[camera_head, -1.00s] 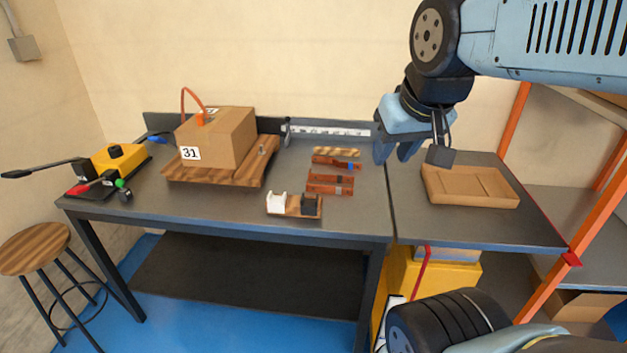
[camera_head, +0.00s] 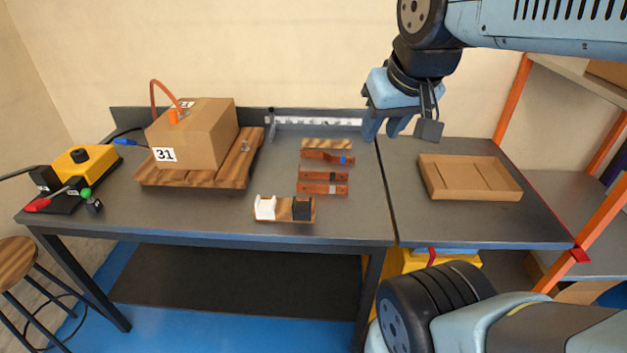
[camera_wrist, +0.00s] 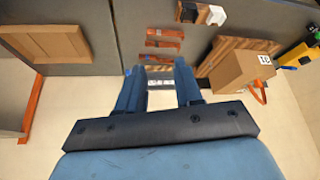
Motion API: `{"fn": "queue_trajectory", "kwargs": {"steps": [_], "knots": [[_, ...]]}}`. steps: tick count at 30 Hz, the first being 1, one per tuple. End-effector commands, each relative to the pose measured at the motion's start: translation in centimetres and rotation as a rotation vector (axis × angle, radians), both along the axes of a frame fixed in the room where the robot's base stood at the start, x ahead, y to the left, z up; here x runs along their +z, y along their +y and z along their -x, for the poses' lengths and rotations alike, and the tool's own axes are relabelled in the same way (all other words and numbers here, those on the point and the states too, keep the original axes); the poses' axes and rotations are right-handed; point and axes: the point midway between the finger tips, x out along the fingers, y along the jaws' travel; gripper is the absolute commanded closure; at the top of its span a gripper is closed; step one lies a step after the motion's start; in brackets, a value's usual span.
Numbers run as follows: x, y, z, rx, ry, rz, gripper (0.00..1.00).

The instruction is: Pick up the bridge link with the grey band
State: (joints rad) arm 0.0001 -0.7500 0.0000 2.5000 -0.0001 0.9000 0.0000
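Several copper-coloured bridge links lie in a column on the grey bench. The farther one (camera_head: 328,157) has a blue band. Two nearer ones, an upper (camera_head: 320,174) and a lower (camera_head: 322,188), have small dark marks towards the right; I cannot tell which band is grey. They also show in the wrist view as reddish bars (camera_wrist: 165,33), bands too small to read. My gripper (camera_head: 384,132) is open and empty, raised above the bench to the right of the links. In the wrist view its two fingers (camera_wrist: 159,75) are spread apart.
A striped wooden strip (camera_head: 327,144) lies behind the links. A small holder with white and black blocks (camera_head: 285,209) stands in front. A cardboard box (camera_head: 195,135) on a wooden board is to the left. A shallow compartmented tray (camera_head: 469,177) sits on the right-hand bench.

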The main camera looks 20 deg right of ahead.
Motion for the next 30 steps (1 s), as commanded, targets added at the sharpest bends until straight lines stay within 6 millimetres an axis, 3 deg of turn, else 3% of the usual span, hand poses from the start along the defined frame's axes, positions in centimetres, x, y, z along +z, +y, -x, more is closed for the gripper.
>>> {"fn": "queue_trajectory", "kwargs": {"steps": [11, 30], "knots": [[-1.2, -0.1, -1.5, -0.068, 0.089, -0.076, 0.65], [-9.2, -0.7, -10.7, -0.538, 0.563, -0.583, 0.65]]}}
